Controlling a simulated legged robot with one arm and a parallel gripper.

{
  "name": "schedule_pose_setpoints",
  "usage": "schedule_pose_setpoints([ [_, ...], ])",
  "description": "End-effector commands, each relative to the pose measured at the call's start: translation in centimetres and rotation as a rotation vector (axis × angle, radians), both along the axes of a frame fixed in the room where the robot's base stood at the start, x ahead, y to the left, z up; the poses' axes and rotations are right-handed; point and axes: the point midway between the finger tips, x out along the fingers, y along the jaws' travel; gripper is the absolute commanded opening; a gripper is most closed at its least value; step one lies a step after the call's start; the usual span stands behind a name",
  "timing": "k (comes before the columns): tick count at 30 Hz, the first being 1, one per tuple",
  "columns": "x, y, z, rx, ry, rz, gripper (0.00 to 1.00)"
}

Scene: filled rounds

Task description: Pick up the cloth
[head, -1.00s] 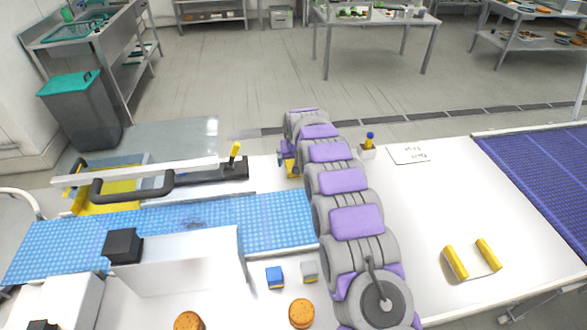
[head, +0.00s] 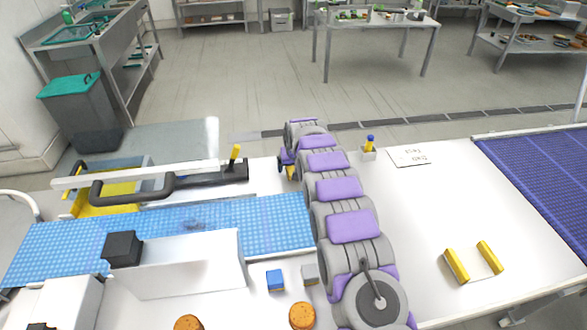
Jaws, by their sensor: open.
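I cannot make out a cloth for certain. A dark bluish patch (head: 192,225) shows on the blue conveyor belt (head: 80,243) at the left, but I cannot tell whether it is a cloth or a stain. My gripper (head: 289,172) is at the far end of my arm, near the back edge of the white worktop and right of the belt machine. It is open, small in view and partly hidden by my own arm. I see nothing held in it. The worktop just behind my arm is hidden.
A white panel (head: 190,266) with a black box (head: 122,247) stands before the belt. Blue (head: 275,279) and grey (head: 310,274) blocks and round brown items (head: 302,316) sit nearby. Yellow bars (head: 456,265), a paper label (head: 410,157) and a purple belt (head: 540,185) lie right. The right worktop is mostly clear.

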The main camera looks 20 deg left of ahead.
Motion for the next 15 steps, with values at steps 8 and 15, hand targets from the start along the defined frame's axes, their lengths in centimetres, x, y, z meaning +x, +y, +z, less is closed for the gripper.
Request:
schedule_pose_setpoints([
  [8,0.02,-0.03,-0.09,0.000,0.001,0.000,0.79],
  [15,0.07,-0.10,-0.12,-0.001,0.001,-0.001,0.56],
])
